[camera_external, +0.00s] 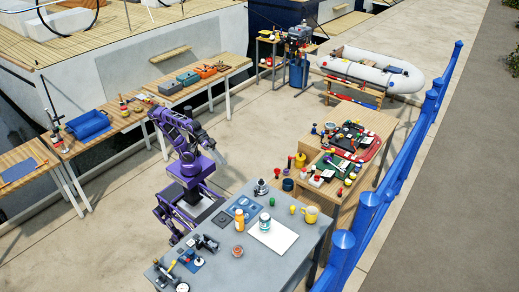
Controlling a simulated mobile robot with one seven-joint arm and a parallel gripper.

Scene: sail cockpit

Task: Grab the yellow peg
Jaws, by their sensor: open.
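A small yellow object (292,209) stands on the grey table, left of the yellow mug (310,214). It may be the yellow peg, but it is too small here to be sure of its shape. My purple arm is folded above its base, behind the grey table's far left edge. My gripper (208,138) is at the end of the arm, open, well apart from the yellow object and touching nothing that I can make out. Its fingers are very small in this view.
The grey table (200,222) holds an orange bottle (239,217), a white jar (265,221), a white sheet (284,238) and a blue tray. A wooden bench (375,122) with crowded boards stands at right. Another long bench (135,112) runs behind my arm. Open floor lies between.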

